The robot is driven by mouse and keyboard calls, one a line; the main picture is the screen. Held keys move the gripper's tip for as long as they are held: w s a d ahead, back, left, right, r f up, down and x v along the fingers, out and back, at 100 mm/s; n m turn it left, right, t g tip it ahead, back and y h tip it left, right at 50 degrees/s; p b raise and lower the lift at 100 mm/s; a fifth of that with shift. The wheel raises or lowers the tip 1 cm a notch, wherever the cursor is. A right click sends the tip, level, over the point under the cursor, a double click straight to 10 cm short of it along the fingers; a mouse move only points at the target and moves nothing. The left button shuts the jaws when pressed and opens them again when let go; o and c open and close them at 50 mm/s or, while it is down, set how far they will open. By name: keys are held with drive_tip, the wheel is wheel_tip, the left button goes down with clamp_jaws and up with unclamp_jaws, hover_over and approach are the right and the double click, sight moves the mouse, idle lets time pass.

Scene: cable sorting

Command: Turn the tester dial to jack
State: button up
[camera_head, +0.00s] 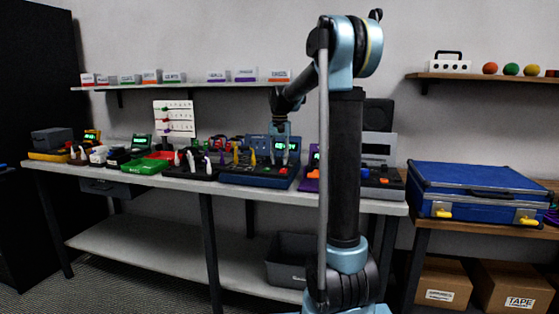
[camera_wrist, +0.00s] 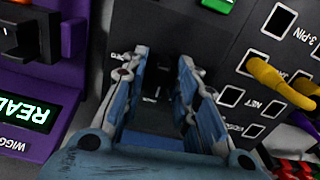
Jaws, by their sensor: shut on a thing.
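The tester (camera_head: 262,176) is a dark blue and black box on the bench, with a small green-lit screen. In the wrist view its dark panel (camera_wrist: 225,65) has white-outlined sockets labelled 3-PIN and NET. My gripper (camera_wrist: 162,58) comes down over the panel, with blue fingers on either side of the black dial (camera_wrist: 155,90), and is shut on it. The dial is mostly hidden between the fingers, and I cannot read where it points. In the head view my gripper (camera_head: 284,140) is small at the tester's back right.
A yellow plug (camera_wrist: 270,75) sits in the panel close right of my fingers. A purple box (camera_wrist: 20,85) with a lit screen stands to the left. Several cables and a green tray (camera_head: 145,166) crowd the bench. A blue case (camera_head: 475,185) lies on the right table.

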sight(280, 157)
drive_tip(key=shift+w+m, duration=0.15)
drive_tip(key=shift+m, duration=0.35)
drive_tip(key=o, duration=1.1)
wheel_tip(280, 157, up, 12)
drive_tip(key=shift+f, duration=0.1)
